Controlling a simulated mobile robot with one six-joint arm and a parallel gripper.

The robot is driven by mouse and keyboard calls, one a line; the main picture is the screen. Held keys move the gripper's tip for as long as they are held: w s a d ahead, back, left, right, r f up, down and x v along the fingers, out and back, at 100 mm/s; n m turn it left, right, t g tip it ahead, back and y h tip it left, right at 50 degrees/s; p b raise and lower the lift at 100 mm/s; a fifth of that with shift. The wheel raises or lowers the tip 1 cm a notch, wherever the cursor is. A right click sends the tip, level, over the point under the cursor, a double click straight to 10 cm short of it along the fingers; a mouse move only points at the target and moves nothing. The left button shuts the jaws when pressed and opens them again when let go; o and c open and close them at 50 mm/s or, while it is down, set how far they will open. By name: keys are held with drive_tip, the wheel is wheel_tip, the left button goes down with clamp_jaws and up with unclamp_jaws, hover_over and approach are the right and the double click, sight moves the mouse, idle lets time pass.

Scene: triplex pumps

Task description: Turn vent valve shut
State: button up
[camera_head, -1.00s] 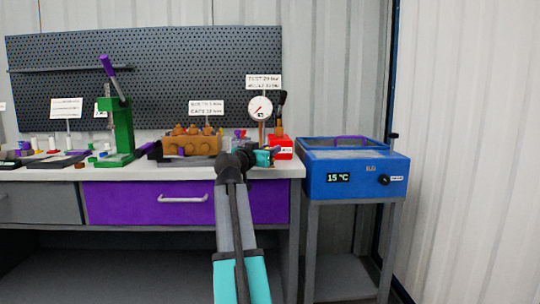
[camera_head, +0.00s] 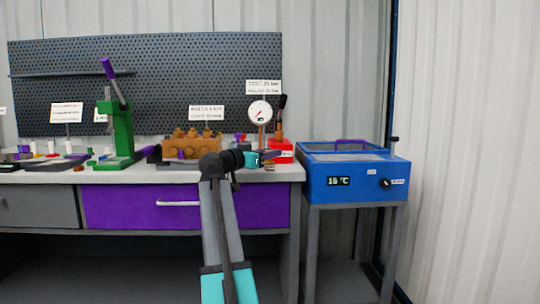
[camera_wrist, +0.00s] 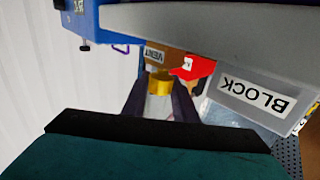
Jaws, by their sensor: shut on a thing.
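My gripper (camera_wrist: 158,100) shows in the wrist view with its two dark fingers on either side of a yellow and pale piece (camera_wrist: 160,84). It is shut on this piece, just below a brown plate with a VENT label (camera_wrist: 155,58). I cannot tell for certain whether the piece is the vent valve's handle. A red part (camera_wrist: 190,68) sits right beside it. In the head view my teal gripper (camera_head: 262,158) is at the bench's right end, by the red box (camera_head: 281,148) and below the round gauge (camera_head: 260,112). The grip is too small to make out there.
A grey plate labelled BLOCK (camera_wrist: 255,98) is close to the right finger in the wrist view. A brown pump block (camera_head: 190,146) and a green press (camera_head: 122,128) stand left on the bench. A blue bath (camera_head: 353,172) stands on the right.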

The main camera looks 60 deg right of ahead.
drive_tip(key=shift+r, duration=0.1)
drive_tip(key=o, duration=1)
drive_tip(key=shift+o, duration=0.2)
drive_tip(key=shift+a, duration=0.15)
drive_tip(key=w+a+p, duration=0.2)
drive_tip(key=a+p, duration=0.2)
drive_tip(key=a, duration=0.9)
drive_tip(key=shift+w+a+p, duration=0.25)
drive_tip(key=shift+p, duration=0.15)
